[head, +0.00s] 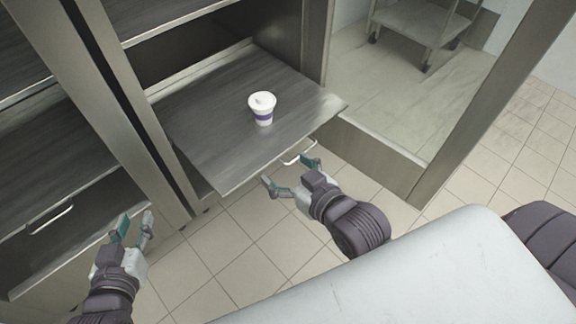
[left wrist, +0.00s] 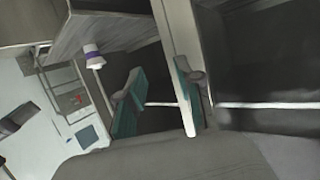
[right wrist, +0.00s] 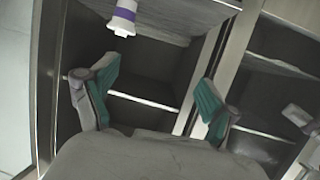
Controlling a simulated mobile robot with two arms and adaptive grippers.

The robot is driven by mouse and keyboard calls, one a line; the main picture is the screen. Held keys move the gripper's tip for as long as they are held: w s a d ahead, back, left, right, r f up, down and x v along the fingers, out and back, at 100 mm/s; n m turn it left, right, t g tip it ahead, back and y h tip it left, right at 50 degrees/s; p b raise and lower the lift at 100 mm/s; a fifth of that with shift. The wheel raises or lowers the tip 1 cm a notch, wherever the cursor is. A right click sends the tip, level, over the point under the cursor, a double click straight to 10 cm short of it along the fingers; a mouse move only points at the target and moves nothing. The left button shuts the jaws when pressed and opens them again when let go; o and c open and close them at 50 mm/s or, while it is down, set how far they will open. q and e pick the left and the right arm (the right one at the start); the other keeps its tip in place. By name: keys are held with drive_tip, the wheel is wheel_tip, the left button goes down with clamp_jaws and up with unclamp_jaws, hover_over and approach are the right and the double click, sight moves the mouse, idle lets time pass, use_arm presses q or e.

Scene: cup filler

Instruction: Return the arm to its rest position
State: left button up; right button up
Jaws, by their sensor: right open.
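A white cup with a purple band and a white lid (head: 262,113) stands upright on a pulled-out metal shelf (head: 215,125). It also shows in the left wrist view (left wrist: 93,57) and the right wrist view (right wrist: 122,18). My right gripper (head: 287,168) is open and empty, in front of the shelf's front edge near its handle (head: 298,153), apart from the cup. I cannot tell whether it touches the handle. My left gripper (head: 136,216) is open and empty at the lower left, in front of the cabinet, well away from the cup.
A metal cabinet with open shelves (head: 40,140) and a lower drawer handle (head: 50,217) is on the left. A metal post (head: 490,100) rises at the right. A wheeled cart (head: 425,25) stands at the back. Tiled floor (head: 245,235) lies clear between my arms.

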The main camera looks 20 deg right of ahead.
drive_tip(key=shift+s+r, duration=0.2)
drive_tip(key=shift+s, duration=0.05)
use_arm(q)
drive_tip(key=shift+w+f, duration=0.1)
use_arm(e)
drive_tip(key=shift+w+f, duration=0.1)
